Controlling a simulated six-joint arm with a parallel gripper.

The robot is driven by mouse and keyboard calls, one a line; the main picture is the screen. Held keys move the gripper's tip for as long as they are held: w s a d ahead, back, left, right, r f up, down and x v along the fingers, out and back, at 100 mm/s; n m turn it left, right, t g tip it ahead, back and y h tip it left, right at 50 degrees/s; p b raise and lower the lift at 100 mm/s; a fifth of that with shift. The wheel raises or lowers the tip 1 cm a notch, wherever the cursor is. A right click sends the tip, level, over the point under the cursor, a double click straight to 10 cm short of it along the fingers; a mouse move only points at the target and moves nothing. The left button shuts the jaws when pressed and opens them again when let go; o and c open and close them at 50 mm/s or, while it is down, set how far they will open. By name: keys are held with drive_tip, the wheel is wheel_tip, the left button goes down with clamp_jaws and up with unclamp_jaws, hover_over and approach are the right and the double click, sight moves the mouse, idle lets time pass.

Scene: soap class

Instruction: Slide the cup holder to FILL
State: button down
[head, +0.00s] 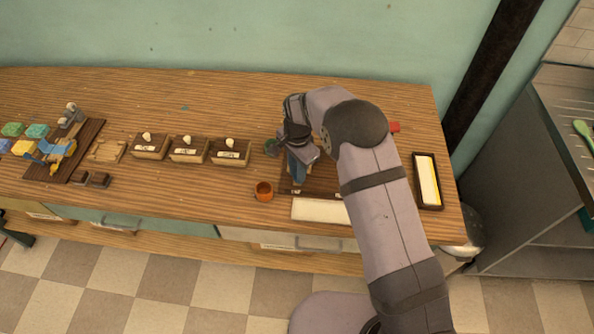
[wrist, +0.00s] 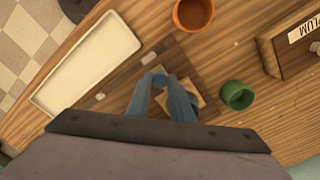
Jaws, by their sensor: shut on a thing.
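The cup holder (wrist: 203,100) shows as a pale wooden piece on a dark board (wrist: 190,55) in the wrist view, mostly hidden by my fingers. My gripper (wrist: 160,82) is down over it, with its two blue-grey fingers shut on a small blue part at the holder. In the head view my gripper (head: 296,170) stands over the board, and my arm hides much of it. Two small pale labels (wrist: 149,58) lie on the board; their lettering is too small to read, so I cannot tell which marks FILL.
A green cup (wrist: 237,95) and an orange cup (wrist: 193,12) stand close by. A long white tray (wrist: 88,62) lies along the board's front. Several labelled wooden boxes (head: 230,152) stand to the left, one marked PLUM. A framed yellow-and-white panel (head: 428,182) is at right.

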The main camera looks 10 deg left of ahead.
drive_tip(key=d, duration=0.4)
drive_tip(key=shift+d, duration=0.25)
drive_tip(key=shift+a, duration=0.15)
drive_tip(key=c, duration=1.6)
unclamp_jaws()
drive_tip(key=shift+r, duration=0.1)
drive_tip(key=shift+r+b, duration=1.35)
drive_tip(key=shift+r, duration=2.25)
